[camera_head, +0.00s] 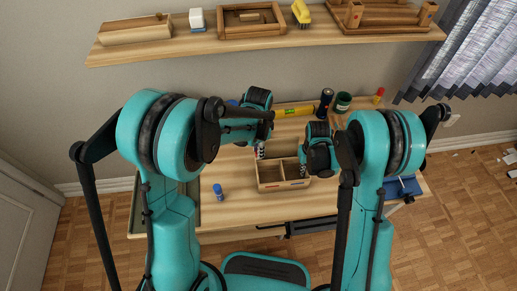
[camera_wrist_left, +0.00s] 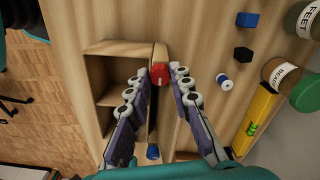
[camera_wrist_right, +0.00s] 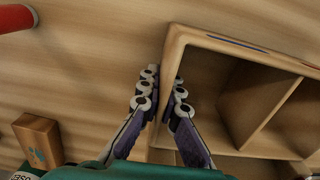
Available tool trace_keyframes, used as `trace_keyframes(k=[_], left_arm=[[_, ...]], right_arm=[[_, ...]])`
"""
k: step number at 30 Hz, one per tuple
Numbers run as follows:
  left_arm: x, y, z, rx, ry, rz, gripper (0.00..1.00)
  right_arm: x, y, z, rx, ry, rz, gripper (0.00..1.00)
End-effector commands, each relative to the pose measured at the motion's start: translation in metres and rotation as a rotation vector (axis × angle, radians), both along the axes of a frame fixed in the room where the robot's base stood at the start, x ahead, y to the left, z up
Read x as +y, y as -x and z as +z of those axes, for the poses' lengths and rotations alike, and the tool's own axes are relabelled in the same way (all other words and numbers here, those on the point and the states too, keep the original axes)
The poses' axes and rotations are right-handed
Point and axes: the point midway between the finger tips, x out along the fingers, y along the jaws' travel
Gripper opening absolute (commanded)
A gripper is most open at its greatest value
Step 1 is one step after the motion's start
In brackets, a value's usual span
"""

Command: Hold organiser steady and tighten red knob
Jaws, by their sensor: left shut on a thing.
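The wooden organiser (camera_head: 283,186), an open box with compartments, stands on the desk. In the left wrist view the organiser (camera_wrist_left: 118,47) has the red knob (camera_wrist_left: 159,75) at its edge. My left gripper (camera_head: 260,151) has its fingertips on either side of the knob, shut on it; this also shows in the left wrist view (camera_wrist_left: 157,78). My right gripper (camera_head: 303,170) is at the organiser's right side. In the right wrist view its fingers (camera_wrist_right: 164,82) are close together, one on each side of the organiser's wall (camera_wrist_right: 175,45). The knob is hidden in the head view.
A yellow level (camera_head: 294,111), a black cylinder (camera_head: 326,102) and a green-lidded jar (camera_head: 343,102) stand behind the organiser. A shelf (camera_head: 250,43) runs above. The front desk area is mostly clear.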

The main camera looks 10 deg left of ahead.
Motion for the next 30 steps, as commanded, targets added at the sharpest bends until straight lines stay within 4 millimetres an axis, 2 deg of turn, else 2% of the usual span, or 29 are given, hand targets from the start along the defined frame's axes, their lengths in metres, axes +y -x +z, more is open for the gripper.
trace_keyframes(k=[12,30], left_arm=[[0.0001,-0.0002,0.0001,0.0,0.0,-0.23,0.0],[0.0002,-0.0002,0.0002,0.0,0.0,-0.278,0.0]], right_arm=[[-0.0001,0.0,0.0001,0.0,0.0,0.0,0.0],[-0.0002,0.0,0.0001,0.0,0.0,0.0,0.0]])
